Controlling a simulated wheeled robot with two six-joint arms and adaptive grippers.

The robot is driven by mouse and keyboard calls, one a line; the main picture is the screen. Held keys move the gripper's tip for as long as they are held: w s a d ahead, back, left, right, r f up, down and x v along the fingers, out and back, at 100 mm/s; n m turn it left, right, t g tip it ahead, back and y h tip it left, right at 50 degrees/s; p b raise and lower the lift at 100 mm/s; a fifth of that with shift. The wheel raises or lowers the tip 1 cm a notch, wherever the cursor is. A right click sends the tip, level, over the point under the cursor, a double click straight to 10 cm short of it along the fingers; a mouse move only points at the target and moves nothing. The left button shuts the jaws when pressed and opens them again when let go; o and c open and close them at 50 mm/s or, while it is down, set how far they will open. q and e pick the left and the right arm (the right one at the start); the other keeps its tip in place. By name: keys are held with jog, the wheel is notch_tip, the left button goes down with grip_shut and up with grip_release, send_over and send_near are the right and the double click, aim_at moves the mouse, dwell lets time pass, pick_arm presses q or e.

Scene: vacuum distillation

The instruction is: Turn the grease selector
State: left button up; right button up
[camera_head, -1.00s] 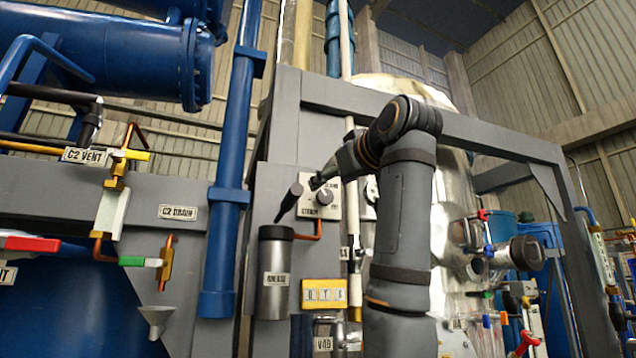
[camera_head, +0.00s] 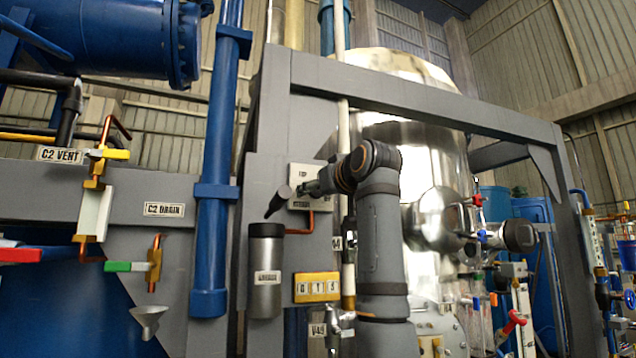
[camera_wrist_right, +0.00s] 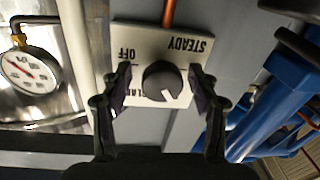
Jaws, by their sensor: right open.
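The grease selector is a dark round knob (camera_wrist_right: 164,84) with a white pointer line, on a pale plate (camera_wrist_right: 140,42). In the right wrist view its lettering is upside down: "STEADY" and "OFF" are readable, a third label is partly hidden. The pointer slants to the lower right there. My right gripper (camera_wrist_right: 161,77) is open, one finger on each side of the knob, with gaps visible. In the head view the plate (camera_head: 299,174) is partly covered by my right gripper (camera_head: 306,187), and the knob is hidden. My left gripper is not in view.
A yellow number counter (camera_head: 317,287) is below. A blue pipe (camera_head: 213,200) runs at the left. A pressure gauge (camera_wrist_right: 28,70) sits beside the plate.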

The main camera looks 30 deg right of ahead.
jog(key=shift+d, duration=0.1)
jog(key=shift+a, duration=0.2)
jog(key=shift+c, duration=0.5)
jog(key=shift+a, duration=0.15)
jog(key=c, duration=1.1)
jog(key=shift+m, duration=0.5)
jog(key=o, duration=1.2)
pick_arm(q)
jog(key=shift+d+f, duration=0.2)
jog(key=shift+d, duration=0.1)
pick_arm(e)
jog(key=s+a, duration=0.1)
jog(key=s, duration=1)
jog(key=shift+s+a, duration=0.35)
jog(key=shift+s, duration=0.05)
